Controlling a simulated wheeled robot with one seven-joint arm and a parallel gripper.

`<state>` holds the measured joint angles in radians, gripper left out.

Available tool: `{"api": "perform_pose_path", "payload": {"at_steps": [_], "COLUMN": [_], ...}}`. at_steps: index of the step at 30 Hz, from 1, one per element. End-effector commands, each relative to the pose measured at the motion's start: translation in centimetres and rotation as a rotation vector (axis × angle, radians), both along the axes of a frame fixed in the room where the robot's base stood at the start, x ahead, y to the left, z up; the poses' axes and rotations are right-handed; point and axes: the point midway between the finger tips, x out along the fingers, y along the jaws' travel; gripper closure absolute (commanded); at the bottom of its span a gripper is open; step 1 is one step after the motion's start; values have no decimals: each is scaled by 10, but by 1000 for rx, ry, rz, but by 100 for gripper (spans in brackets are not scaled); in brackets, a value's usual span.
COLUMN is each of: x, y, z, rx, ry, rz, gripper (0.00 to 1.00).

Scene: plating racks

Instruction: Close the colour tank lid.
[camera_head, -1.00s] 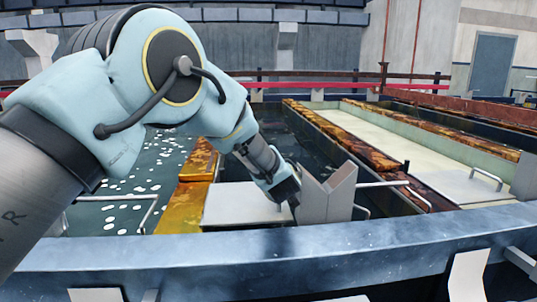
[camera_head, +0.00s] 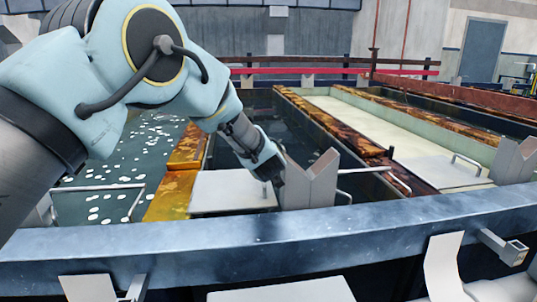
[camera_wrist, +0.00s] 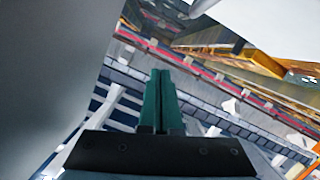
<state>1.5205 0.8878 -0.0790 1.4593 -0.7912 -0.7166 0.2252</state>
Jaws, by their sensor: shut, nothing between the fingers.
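The frames do not label which tank is the colour tank. In the head view a flat pale grey panel (camera_head: 232,191), perhaps a lid, lies level at the near end of the middle dark tank (camera_head: 230,155). A similar grey panel (camera_head: 432,172) with a bar handle (camera_head: 467,163) lies at the near end of the right tank. My gripper (camera_head: 277,179) is low, between the middle panel and a V-notched grey bracket (camera_head: 310,181). Whether it touches either is unclear. In the wrist view its green fingers (camera_wrist: 160,100) are together and empty.
A blue-grey rail (camera_head: 270,235) crosses the front. A thin bar handle (camera_head: 365,170) juts right of the bracket. A left tank holds dark liquid with white spots (camera_head: 110,200). A pale surface (camera_wrist: 50,60) fills the wrist view's left.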

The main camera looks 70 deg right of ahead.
Motion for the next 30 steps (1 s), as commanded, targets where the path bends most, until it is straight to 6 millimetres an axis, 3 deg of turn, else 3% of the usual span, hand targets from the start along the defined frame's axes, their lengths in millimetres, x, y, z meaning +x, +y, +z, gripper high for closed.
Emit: {"api": "perform_pose_path", "payload": {"at_steps": [2, 4, 18, 30], "x": [13, 1, -39, -44], "y": [1, 11, 74, 82], "z": [20, 12, 32, 36], "rx": [-1, 1, 0, 0], "ry": [0, 1, 1, 0], "rz": [4, -2, 0, 1], "gripper": [100, 100, 100, 100]}}
